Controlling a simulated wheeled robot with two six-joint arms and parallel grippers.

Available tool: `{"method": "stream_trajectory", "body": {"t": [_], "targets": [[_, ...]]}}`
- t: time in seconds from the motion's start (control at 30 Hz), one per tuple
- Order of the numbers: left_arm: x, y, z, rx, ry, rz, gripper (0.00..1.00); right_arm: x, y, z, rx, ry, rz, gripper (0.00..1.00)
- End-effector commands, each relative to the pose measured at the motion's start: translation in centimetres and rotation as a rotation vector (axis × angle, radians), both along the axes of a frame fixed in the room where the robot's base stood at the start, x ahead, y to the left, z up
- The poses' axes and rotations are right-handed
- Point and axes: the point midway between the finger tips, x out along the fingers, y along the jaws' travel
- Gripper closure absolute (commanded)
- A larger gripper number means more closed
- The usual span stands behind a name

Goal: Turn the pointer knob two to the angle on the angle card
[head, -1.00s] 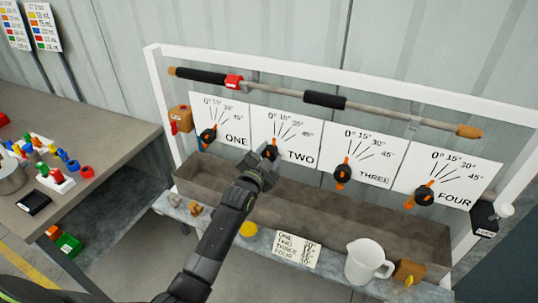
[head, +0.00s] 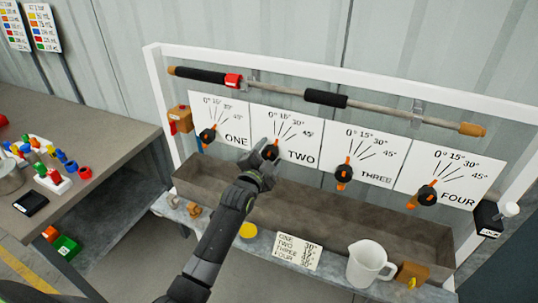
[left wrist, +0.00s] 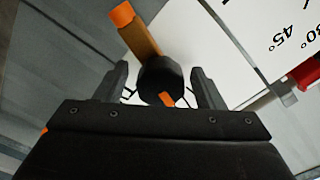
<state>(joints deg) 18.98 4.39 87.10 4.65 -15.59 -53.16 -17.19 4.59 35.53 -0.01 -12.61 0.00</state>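Pointer knob two (head: 270,152) is a black round knob with an orange pointer on the white dial plate marked TWO (head: 300,126). My left gripper (head: 265,160) is at this knob and partly hides it. In the left wrist view the black knob (left wrist: 160,76) sits between the two fingers of the left gripper (left wrist: 162,88), with a gap visible on each side. The orange pointer bar (left wrist: 136,30) sticks out beyond the fingers. The angle card (head: 298,252) lies on the front ledge; its numbers are too small to read surely. My right gripper is not in view.
Similar knobs ONE (head: 207,136), THREE (head: 343,173) and FOUR (head: 427,195) are on the same panel. A rod (head: 380,112) runs above the dials. A trough (head: 320,205) lies below, with a white jug (head: 367,263) in front. A table (head: 90,125) stands left.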

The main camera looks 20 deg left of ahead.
Motion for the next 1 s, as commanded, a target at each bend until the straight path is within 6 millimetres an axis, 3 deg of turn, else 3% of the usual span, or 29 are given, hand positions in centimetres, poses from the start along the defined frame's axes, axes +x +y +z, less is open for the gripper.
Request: {"method": "stream_trajectory", "body": {"t": [0.37, 1.0], "targets": [[-1.0, 0.1, -0.1, -0.001, -0.001, 0.001, 0.37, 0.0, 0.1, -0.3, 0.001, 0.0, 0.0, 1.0], [-11.8, 0.9, -0.2, -0.002, -0.001, 0.001, 0.37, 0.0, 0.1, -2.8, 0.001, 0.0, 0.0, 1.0]]}}
